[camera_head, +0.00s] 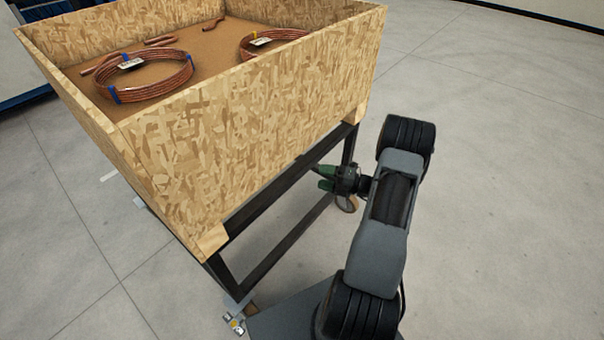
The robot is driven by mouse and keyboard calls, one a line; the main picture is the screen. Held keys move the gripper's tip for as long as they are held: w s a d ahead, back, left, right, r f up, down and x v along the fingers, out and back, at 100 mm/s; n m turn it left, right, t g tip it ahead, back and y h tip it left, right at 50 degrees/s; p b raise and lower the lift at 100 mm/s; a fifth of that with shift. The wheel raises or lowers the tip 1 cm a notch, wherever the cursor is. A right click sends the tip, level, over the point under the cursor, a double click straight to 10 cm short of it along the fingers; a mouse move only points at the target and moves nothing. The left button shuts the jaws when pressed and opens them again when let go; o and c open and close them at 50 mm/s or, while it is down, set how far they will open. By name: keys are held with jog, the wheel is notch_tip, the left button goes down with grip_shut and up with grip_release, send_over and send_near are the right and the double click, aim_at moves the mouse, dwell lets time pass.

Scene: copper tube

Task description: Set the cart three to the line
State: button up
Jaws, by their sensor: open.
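The cart (240,130) is a chipboard box on a dark metal frame (270,240), filling the left and middle of the head view. Inside the box lie copper tube coils: one with blue bands (142,82) at the left and one with a yellow band (262,42) at the right. My gripper (322,177) has green fingers and is open at the near side of the cart, below the box. Its fingertips are close to the frame's upper rail; whether they touch it I cannot tell. No marked line can be made out with certainty.
Short copper tube pieces (100,67) lie in the box behind the blue-banded coil. A caster (236,324) shows at the cart's near bottom corner. The grey floor (500,150) at right is clear.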

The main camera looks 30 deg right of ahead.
aim_at(303, 172)
jog(key=b+x, duration=0.1)
jog(key=x, duration=0.7)
jog(key=shift+w, duration=0.1)
jog(key=shift+c, duration=0.5)
grip_shut()
